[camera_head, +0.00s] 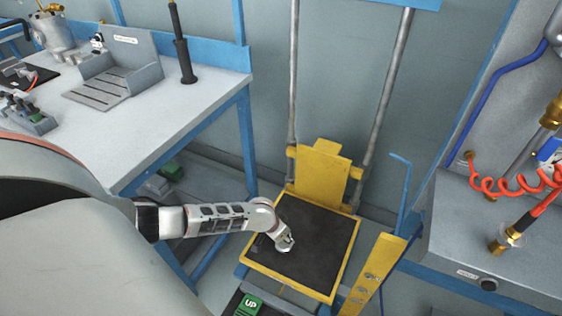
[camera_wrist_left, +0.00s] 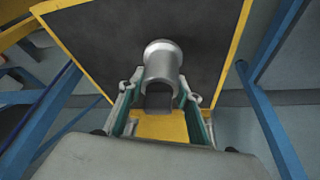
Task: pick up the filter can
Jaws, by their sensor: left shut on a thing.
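The filter can (camera_wrist_left: 162,62), a plain grey metal cylinder, sits between the fingers of my left gripper (camera_wrist_left: 160,92) in the left wrist view. The gripper is shut on it, with teal-lined fingers along both sides. In the head view my left gripper (camera_head: 286,241) is over the black, yellow-edged lift platform (camera_head: 318,232). The can is mostly hidden there by the gripper and wrist. I cannot tell whether the can touches the platform or hangs just above it. My right gripper is not in view.
A blue-framed workbench (camera_head: 150,110) stands at the left. The lift's yellow backplate (camera_head: 320,172) and rails rise behind the platform. A blue handle (camera_head: 403,195) stands to the right of the platform. A grey bench (camera_head: 480,245) with a red coiled hose (camera_head: 508,184) is at the right.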

